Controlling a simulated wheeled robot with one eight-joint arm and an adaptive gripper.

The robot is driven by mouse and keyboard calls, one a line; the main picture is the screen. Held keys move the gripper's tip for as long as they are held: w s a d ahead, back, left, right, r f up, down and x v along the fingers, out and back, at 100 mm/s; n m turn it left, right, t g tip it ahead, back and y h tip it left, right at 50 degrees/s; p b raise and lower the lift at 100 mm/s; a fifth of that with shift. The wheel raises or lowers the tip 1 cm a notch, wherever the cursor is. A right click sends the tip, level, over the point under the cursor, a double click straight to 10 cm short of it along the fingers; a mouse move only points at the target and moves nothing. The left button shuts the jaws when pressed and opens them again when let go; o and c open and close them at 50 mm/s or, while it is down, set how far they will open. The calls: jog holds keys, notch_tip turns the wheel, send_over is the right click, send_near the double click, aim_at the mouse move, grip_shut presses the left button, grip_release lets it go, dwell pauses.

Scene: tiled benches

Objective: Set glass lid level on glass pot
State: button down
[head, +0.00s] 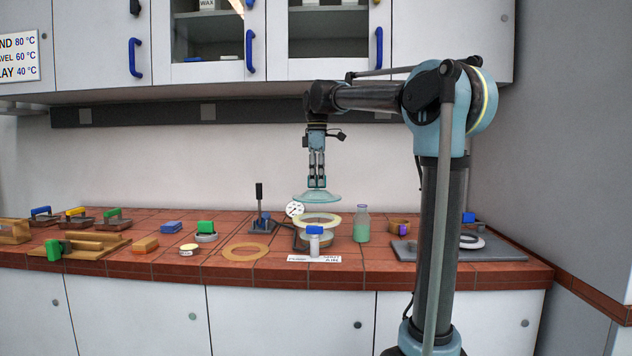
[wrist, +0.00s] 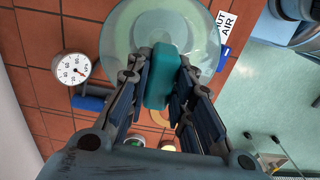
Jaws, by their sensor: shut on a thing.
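The glass lid (head: 317,197) is a pale teal translucent disc, roughly level in the head view. My gripper (head: 317,184) is shut on its teal knob (wrist: 160,78), with a finger on each side in the wrist view. The lid (wrist: 205,35) hangs in the air above the glass pot (head: 316,240), with a clear gap between them. The pot stands on the bench with a pale cream ring (head: 319,219) at its top. In the wrist view the lid and gripper mostly cover what lies below.
A flat tan ring (head: 245,252) lies front left. Wall cabinets hang above.

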aim_at(317, 187)
jog(key=shift+f, duration=0.15)
jog(key=shift+f, duration=2.85)
jog(key=shift+s+f, duration=0.1)
jog(key=shift+f, duration=0.25)
dwell(0.3)
jog(key=c, duration=1.3)
grip_release()
notch_tip(317, 187, up, 12)
jog(key=shift+f, duration=0.1)
